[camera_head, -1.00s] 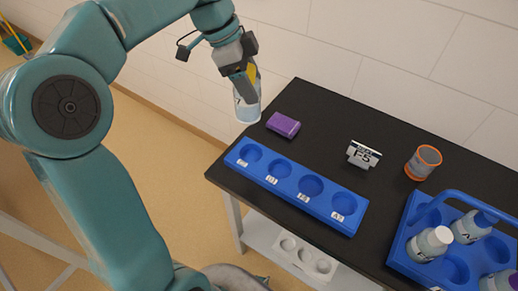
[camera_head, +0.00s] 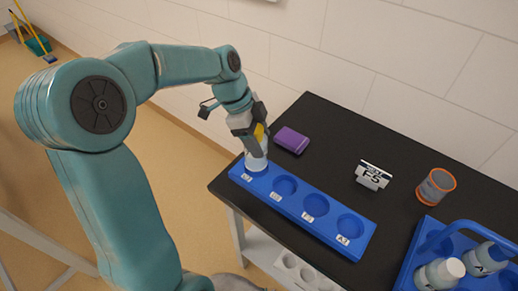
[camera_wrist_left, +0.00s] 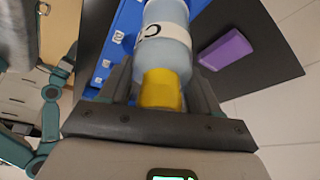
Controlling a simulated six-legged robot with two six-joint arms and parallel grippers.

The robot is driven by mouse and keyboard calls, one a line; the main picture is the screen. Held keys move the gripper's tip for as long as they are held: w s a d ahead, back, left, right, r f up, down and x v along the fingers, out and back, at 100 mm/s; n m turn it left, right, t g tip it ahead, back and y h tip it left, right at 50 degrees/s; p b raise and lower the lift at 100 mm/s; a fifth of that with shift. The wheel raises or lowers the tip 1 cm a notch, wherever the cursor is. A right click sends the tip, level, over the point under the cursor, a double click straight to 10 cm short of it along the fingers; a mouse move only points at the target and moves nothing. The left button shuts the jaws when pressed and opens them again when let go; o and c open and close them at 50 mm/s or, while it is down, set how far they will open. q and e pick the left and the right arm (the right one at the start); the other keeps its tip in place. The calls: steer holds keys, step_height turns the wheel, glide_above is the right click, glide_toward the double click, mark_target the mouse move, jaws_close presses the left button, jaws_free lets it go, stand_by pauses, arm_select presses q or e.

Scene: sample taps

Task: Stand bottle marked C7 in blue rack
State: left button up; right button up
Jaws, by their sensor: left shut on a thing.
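My left gripper (camera_head: 250,133) is shut on a pale bottle (camera_head: 256,161) with a yellow cap. In the left wrist view the bottle (camera_wrist_left: 165,35) shows part of a label with a letter that looks like C; the rest is turned away. The blue rack (camera_head: 327,236) lies along the table's near edge with a row of round wells. The bottle is upright at the rack's far-left well, and I cannot tell how deep its base sits. The other wells look empty. My right gripper is not in view.
A purple block (camera_head: 292,140) lies just behind the rack. A blue carrier (camera_head: 428,238) with bottles is at the right. The black table (camera_head: 335,135) is clear between them.

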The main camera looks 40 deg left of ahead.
arm_select(q)
step_height(320, 180, down, 4)
steer(key=shift+w+f, duration=0.1)
steer(key=shift+f, duration=0.15)
steer(key=shift+f, duration=0.1)
steer(key=o, duration=1.6)
steer(key=shift+a+r, duration=0.1)
steer(key=shift+r, duration=0.2)
steer(key=v, duration=1.1)
steer(key=shift+r, duration=0.3)
